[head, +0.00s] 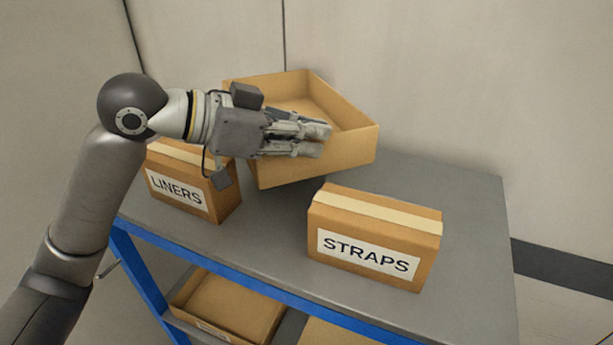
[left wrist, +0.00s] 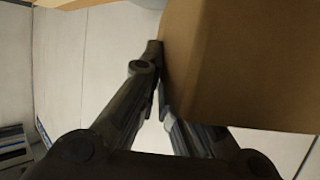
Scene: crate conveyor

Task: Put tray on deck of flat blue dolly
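The tray is an open, shallow cardboard tray (head: 350,149), seen in the head view tilted above the back of the grey shelf top. My left gripper (head: 328,141) reaches in from the left across its near wall. The fingers are close together at that wall's rim and look shut on it. In the left wrist view the tray's brown wall (left wrist: 240,70) fills the upper right, against the fingers of my left gripper (left wrist: 158,80). The fingers hide part of the near wall. The blue dolly and my right gripper are in neither view.
The grey shelf top (head: 455,200) has a blue frame (head: 142,270). A STRAPS box (head: 372,238) stands at its front and a LINERS box (head: 192,185) at its left. More cardboard trays (head: 228,305) sit on the lower shelf. A wall (head: 450,70) stands behind. The shelf's right end is clear.

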